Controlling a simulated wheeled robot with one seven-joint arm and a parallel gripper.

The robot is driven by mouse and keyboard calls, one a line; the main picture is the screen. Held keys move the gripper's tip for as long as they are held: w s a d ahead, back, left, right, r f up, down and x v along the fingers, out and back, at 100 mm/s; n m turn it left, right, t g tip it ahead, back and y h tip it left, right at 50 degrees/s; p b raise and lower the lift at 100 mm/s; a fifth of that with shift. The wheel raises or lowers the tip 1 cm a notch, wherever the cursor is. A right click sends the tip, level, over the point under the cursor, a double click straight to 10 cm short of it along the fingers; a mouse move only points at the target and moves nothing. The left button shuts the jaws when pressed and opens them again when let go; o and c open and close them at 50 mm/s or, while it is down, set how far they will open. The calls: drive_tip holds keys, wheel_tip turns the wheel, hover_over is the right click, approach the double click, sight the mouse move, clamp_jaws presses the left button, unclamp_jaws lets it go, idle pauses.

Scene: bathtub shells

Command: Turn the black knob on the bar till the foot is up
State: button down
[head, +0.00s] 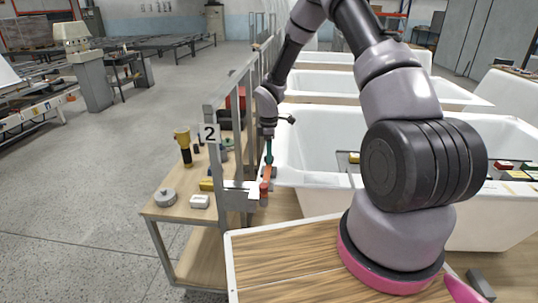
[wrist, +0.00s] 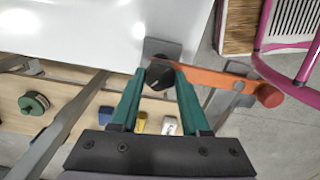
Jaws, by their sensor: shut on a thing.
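The black knob (wrist: 160,76) sits on a grey plate (wrist: 162,47) at the edge of the white tub, in the wrist view. My gripper (wrist: 160,72) has its two teal fingers shut on the knob, one on each side. An orange bar (wrist: 215,79) runs from the knob to the right and ends in a red round end piece (wrist: 269,95). In the head view my gripper (head: 269,158) points down at the orange bar (head: 267,172), with the red end (head: 264,189) towards me. The knob is hidden there. I cannot tell which part is the foot.
White tubs (head: 340,128) stand to the right of my gripper. A wooden bench (head: 180,207) holds a yellow-black tool (head: 184,146), a grey round piece (head: 165,197) and a white block (head: 200,201).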

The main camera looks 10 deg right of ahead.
drive_tip(key=n, duration=0.3)
drive_tip(key=shift+w+n, duration=0.1)
drive_tip(key=shift+n, duration=2.1)
drive_tip(key=shift+c, duration=1.9)
unclamp_jaws()
drive_tip(key=shift+r, duration=0.1)
wheel_tip(320, 180, up, 11)
